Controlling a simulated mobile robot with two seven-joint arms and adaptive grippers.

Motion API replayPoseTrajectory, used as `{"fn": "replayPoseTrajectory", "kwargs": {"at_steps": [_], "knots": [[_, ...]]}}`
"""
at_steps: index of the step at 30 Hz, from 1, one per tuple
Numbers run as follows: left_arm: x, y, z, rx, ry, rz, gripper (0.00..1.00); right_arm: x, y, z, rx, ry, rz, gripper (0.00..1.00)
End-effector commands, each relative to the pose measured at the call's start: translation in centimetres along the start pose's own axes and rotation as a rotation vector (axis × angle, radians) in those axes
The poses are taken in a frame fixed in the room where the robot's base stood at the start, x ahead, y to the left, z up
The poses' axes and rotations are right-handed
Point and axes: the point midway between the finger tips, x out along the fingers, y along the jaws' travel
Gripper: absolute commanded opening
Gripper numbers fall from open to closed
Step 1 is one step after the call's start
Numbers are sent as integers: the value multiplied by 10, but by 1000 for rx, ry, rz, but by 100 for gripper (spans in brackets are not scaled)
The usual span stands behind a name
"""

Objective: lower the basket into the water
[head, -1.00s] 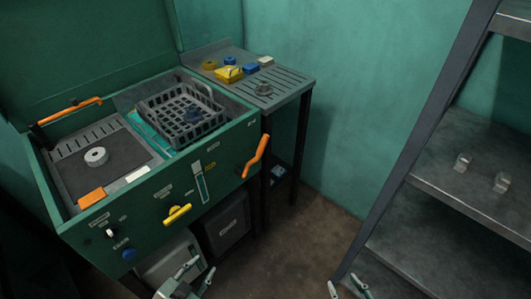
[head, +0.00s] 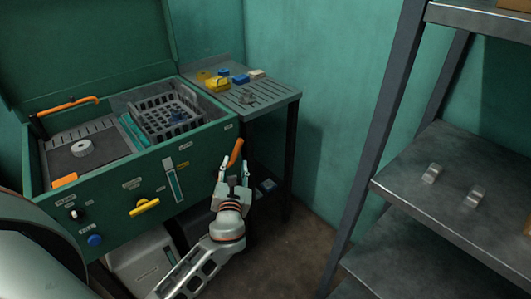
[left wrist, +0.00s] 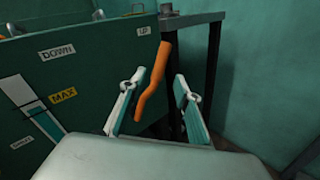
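The grey mesh basket (head: 168,112) sits in the right part of the green open-lidded machine (head: 118,192), with a dark blue part inside it. Teal water (head: 131,131) shows along its left side. An orange lever (head: 236,152) stands up at the machine's front right; it also shows in the left wrist view (left wrist: 153,88), near labels reading DOWN and UP. My left gripper (head: 234,165) is open just below the lever's top in the head view. In the left wrist view the lever shows between its open fingers (left wrist: 158,95); contact cannot be told. My right gripper is not in view.
A slotted side table (head: 262,97) with yellow and blue parts adjoins the machine on the right. A metal shelf rack (head: 450,170) stands at the right. A yellow handle (head: 145,207) and a blue knob (head: 95,240) stick out from the machine's front.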

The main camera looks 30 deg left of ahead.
Motion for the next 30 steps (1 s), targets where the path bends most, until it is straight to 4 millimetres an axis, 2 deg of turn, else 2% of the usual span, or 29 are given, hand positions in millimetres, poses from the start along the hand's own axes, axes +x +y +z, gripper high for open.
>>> {"fn": "replayPoseTrajectory", "kwargs": {"at_steps": [3, 8, 15, 21, 30], "knots": [[7, 6, 9, 95, -22, 33, 32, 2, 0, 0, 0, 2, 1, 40], [19, 9, 12, 119, -28, 42, 32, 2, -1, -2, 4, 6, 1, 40], [56, 9, 12, 117, -26, 39, 32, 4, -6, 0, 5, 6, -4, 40], [78, 10, 12, 115, -26, 39, 32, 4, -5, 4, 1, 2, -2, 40], [86, 10, 14, 113, -26, 38, 32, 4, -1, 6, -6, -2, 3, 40]]}}
